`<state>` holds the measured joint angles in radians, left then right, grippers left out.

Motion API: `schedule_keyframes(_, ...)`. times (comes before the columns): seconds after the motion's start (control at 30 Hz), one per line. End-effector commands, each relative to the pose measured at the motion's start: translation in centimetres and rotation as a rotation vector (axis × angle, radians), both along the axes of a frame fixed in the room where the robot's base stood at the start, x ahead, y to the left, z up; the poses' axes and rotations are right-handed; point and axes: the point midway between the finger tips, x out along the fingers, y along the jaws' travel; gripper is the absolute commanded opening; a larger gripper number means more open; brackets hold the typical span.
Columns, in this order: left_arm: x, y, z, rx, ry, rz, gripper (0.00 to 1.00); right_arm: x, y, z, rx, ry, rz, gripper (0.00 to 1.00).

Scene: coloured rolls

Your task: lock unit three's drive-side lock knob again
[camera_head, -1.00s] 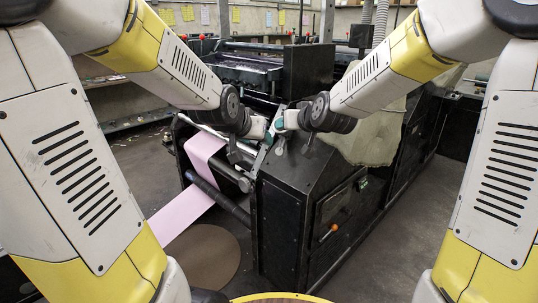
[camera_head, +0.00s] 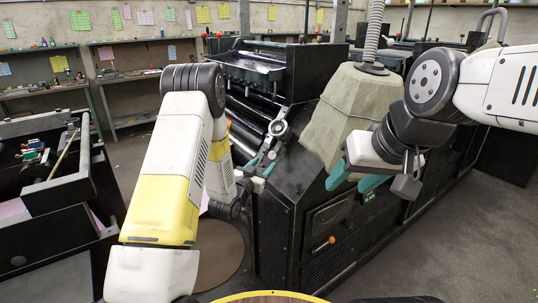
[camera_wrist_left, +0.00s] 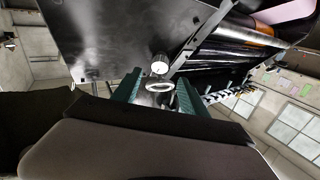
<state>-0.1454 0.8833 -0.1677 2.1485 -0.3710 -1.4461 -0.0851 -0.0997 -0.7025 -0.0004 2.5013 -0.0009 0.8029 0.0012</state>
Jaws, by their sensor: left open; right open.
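A round silver knob (camera_head: 277,128) sits on a bracket at the near top corner of the black press unit. I cannot read a number on the unit. My left gripper (camera_head: 264,164) is just below the bracket, its teal fingers pointing up towards it. In the left wrist view its fingers (camera_wrist_left: 157,92) stand apart, with a pale ring (camera_wrist_left: 159,86) and a small bright round knob (camera_wrist_left: 159,66) seen between them. No grip on either shows. I cannot tell whether the knob is locked. My right gripper (camera_head: 358,182) is open and empty, in front of the grey-green hood.
The black press unit (camera_head: 285,215) has a small orange-tipped handle (camera_head: 322,245) on its near side. The grey-green hood (camera_head: 340,112) hangs from a hose above it. Another black machine (camera_head: 50,180) stands left. Grey floor (camera_head: 440,240) is clear on the right.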

Motion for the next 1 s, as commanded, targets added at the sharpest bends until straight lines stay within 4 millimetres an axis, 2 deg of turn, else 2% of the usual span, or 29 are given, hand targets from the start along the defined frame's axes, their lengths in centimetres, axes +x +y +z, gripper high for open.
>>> schedule_keyframes(0.43,5.9,-2.6,0.1,0.0,-0.001,0.001,0.51,0.1,0.0,0.0,0.0,-0.001,0.001,0.51)
schedule_keyframes(0.6,6.7,-2.9,0.1,0.0,0.0,0.001,0.51,0.1,0.0,0.0,0.0,-0.001,0.001,0.51)
schedule_keyframes(0.8,6.7,-2.9,0.1,0.0,0.001,0.001,0.51,0.1,0.0,0.0,0.0,-0.001,0.001,0.51)
schedule_keyframes(0.83,6.7,-2.9,0.1,0.0,0.001,0.001,0.49,0.1,0.0,0.0,0.0,-0.001,0.001,0.51)
schedule_keyframes(1.0,6.7,-2.8,0.1,0.0,0.001,0.001,0.16,0.1,0.0,0.0,0.0,-0.001,0.001,0.51)
